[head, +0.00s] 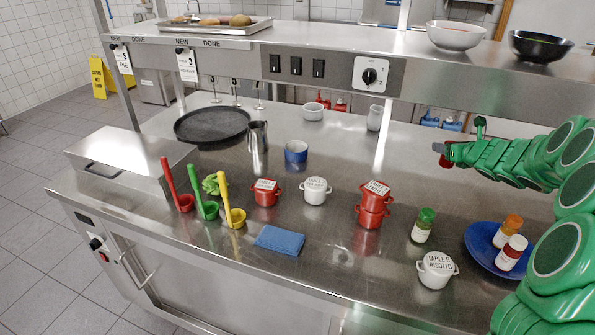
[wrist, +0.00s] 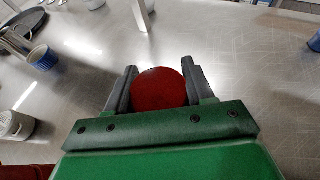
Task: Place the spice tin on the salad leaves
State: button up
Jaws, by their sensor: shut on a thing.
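My gripper (head: 446,150) is shut on a dark red round thing, the spice tin by its look, and holds it above the counter at the right. The tin's round red top (wrist: 160,88) shows between both fingers in the wrist view; its lower part is mostly hidden. The salad leaves (head: 211,184) are a small green clump at the left of the counter, among the ladles and well left of my gripper. Ladle handles partly cover the leaves.
Red (head: 182,202), green (head: 206,210) and yellow (head: 234,216) ladles stand around the leaves. Lidded pots (head: 315,195), a blue cup (head: 296,152) and a green-capped jar (head: 423,224) lie between. A shelf (head: 330,40) overhangs the back. A blue plate (head: 478,240) holds two jars.

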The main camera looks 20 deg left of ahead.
jog(key=a+n+g+y, duration=0.2)
jog(key=a+n+y, duration=0.1)
jog(key=a, duration=1.7)
notch_tip(320, 180, up, 4)
jog(key=n+g+y, duration=0.4)
jog(key=n+g, duration=0.6)
jog(key=g, duration=0.1)
send_over(207, 177)
jog(key=shift+d+f, duration=0.1)
jog(key=shift+f, duration=4.75)
jog(key=shift+f, duration=0.1)
jog(key=o, duration=1)
jog(key=shift+o, duration=0.2)
